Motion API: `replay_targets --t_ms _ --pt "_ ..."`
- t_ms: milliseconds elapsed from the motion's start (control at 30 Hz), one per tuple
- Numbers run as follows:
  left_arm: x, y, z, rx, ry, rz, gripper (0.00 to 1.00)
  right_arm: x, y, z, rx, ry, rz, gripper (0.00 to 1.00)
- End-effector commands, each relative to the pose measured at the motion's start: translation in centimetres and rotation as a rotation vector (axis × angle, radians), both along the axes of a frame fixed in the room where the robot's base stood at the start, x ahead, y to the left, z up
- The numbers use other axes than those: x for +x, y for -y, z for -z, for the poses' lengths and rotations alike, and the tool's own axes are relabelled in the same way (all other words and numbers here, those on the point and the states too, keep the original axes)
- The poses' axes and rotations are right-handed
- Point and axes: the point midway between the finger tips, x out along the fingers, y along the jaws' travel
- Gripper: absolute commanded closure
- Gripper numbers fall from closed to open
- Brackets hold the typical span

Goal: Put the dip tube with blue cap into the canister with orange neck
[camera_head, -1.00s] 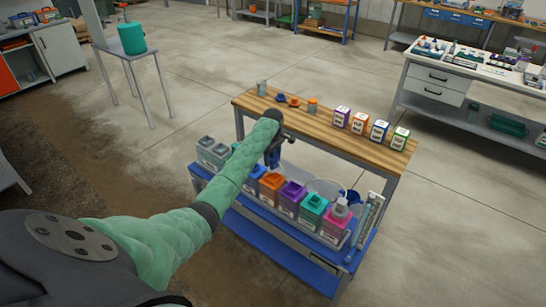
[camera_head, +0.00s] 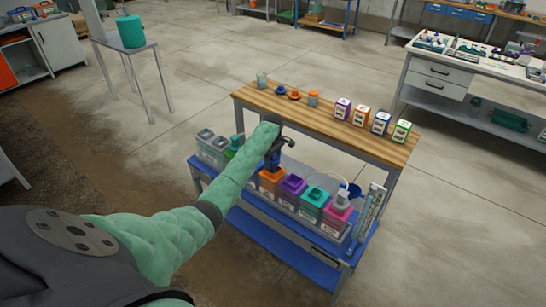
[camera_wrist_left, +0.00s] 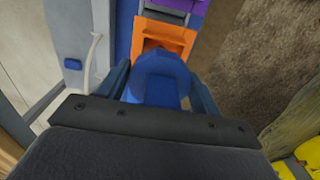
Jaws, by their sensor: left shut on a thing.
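My left gripper (camera_head: 273,158) is shut on the blue cap (camera_wrist_left: 158,82) of the dip tube, just above the canister with orange neck (camera_head: 268,184) in the head view. In the left wrist view the cap sits between the fingers (camera_wrist_left: 162,92), and the orange canister top (camera_wrist_left: 164,36) shows right behind it. The tube below the cap is hidden by the cap and gripper, so I cannot tell whether its end is inside the neck. My right gripper is not in view.
Purple (camera_head: 292,190), teal (camera_head: 313,202) and magenta (camera_head: 338,217) canisters stand in a row to the right of the orange one. Grey canisters (camera_head: 212,150) stand to its left. The wooden upper shelf (camera_head: 330,128) behind holds small caps and labelled boxes.

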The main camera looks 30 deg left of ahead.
Motion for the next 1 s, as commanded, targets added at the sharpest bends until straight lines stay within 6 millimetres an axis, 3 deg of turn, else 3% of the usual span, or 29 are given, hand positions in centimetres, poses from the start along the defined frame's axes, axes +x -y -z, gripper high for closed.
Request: replay_targets --t_ms 467,933,967,1000 --pt "0.0 0.1 3.4 -0.002 0.000 0.000 0.60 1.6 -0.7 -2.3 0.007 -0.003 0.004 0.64" --pt "0.0 0.1 3.8 -0.001 0.000 0.000 0.60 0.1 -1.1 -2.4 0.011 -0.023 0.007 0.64" --pt "0.0 0.1 3.8 -0.001 0.000 0.000 0.30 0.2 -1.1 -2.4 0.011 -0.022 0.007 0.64" --pt "0.0 0.1 3.8 -0.001 0.000 0.000 0.22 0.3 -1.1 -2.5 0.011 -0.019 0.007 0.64"
